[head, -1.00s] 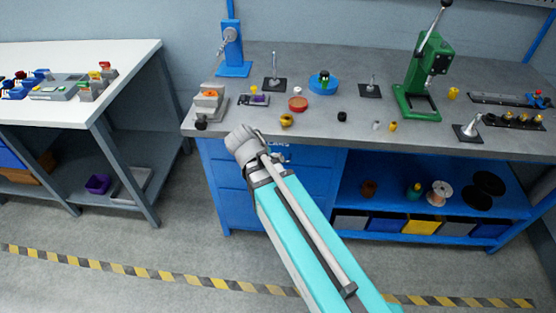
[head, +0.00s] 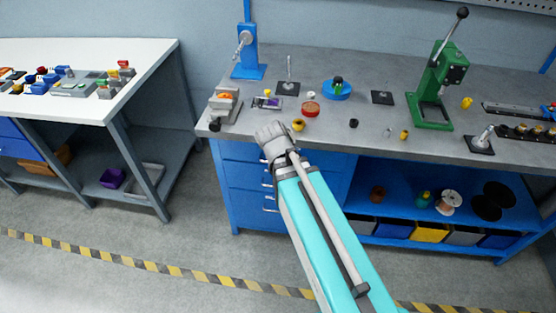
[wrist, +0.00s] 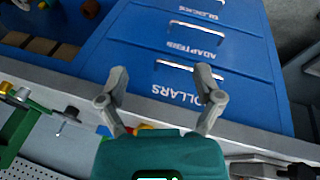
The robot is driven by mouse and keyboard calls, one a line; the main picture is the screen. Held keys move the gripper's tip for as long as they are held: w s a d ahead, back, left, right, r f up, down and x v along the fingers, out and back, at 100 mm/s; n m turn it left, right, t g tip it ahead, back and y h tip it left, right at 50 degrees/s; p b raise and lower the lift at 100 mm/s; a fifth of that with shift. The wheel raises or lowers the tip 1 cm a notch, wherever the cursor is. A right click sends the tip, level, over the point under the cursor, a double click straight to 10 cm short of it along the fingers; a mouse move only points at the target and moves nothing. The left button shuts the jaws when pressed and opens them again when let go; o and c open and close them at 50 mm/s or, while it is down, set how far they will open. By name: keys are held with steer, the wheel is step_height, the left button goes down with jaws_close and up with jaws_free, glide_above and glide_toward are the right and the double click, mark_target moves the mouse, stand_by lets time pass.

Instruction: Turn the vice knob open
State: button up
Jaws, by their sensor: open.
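The small grey vice (head: 224,103) with an orange part in it stands at the front left corner of the grey workbench (head: 330,62). Its dark knob (head: 215,125) faces the bench's front edge. The vice shows partly at the lower right of the wrist view (wrist: 268,160). In the head view my arm's end is right of the vice and in front of the bench edge; its fingers cannot be made out there. In the wrist view my gripper (wrist: 161,75) is open and empty, its fingers spread before the blue drawer fronts, apart from the vice.
Blue drawers (head: 247,180) with handles lie under the bench. A yellow ring (head: 298,125), a red dish (head: 310,109) and a blue arbor press (head: 247,52) stand near the vice. A white table (head: 85,70) is at left, with a floor gap between.

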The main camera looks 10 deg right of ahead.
steer(key=shift+s+d+f+n+g+y, duration=0.2)
steer(key=shift+s+d+n+g+y, duration=0.1)
steer(key=shift+s+y, duration=0.3)
steer(key=shift+s+d+f+n+g+y, duration=0.2)
steer(key=shift+s+d+g+y, duration=0.1)
steer(key=shift+s+y, duration=0.25)
steer(key=shift+s+f+n+g+y, duration=0.1)
steer(key=shift+s+n+g+y, duration=0.2)
steer(key=shift+s+n+y, duration=0.35)
steer(key=shift+s, duration=0.15)
steer(key=shift+c, duration=0.8)
steer(key=shift+d, duration=0.2)
